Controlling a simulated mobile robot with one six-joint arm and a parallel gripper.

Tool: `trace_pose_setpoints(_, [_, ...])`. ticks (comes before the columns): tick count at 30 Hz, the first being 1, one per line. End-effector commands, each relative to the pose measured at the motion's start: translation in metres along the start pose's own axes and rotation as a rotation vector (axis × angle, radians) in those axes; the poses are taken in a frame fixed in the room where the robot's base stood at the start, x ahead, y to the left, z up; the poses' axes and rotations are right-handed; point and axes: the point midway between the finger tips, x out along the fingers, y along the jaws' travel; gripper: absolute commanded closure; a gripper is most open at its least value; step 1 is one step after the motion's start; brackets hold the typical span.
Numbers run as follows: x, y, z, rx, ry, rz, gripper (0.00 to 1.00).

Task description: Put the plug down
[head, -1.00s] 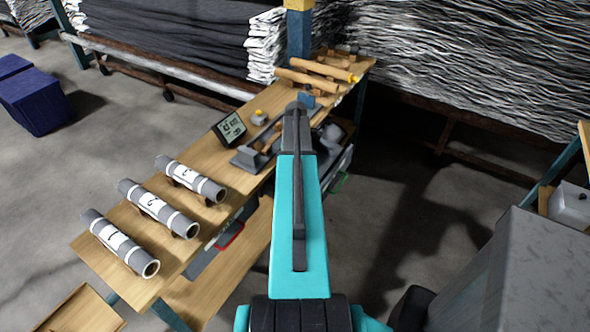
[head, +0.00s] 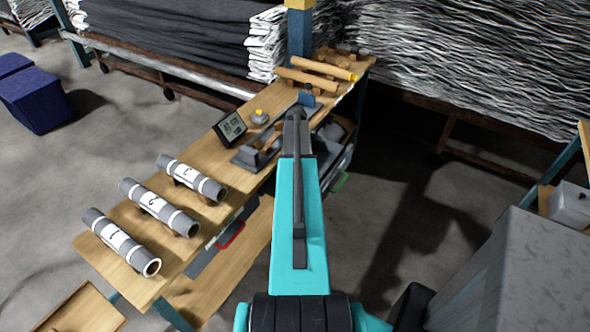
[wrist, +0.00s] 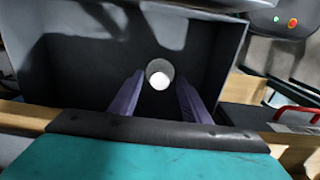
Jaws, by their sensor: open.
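In the wrist view, a small round grey piece with a bright white centre, seemingly the plug (wrist: 160,77), sits in a dark grey open tray (wrist: 75,75). My gripper (wrist: 160,84) is open, with one dark finger to each side of the plug. Gaps show between the plug and both fingers. I cannot tell whether the plug touches the tray floor. In the head view, my arm covers the plug, and the finger tips cannot be made out.
Three labelled grey rolls (head: 153,207) lie on holders on the wooden bench (head: 205,160). A small display (head: 229,128) and a yellow-topped piece (head: 259,117) stand nearby. Tan tubes (head: 325,67) lie at the far end. A grey cabinet (head: 515,270) stands at right.

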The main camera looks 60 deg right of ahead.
Motion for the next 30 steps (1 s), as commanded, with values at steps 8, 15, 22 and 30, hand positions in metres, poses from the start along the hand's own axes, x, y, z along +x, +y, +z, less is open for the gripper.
trace_pose_setpoints(8, [-0.003,0.0,0.0,0.001,0.0,0.0,0.57])
trace_pose_setpoints(15, [-0.019,0.001,0.0,0.001,0.001,0.001,0.57])
trace_pose_setpoints(22, [-0.042,0.001,0.001,0.001,0.001,0.002,0.57])
trace_pose_setpoints(30, [-0.071,0.001,0.001,0.001,0.001,0.001,0.57])
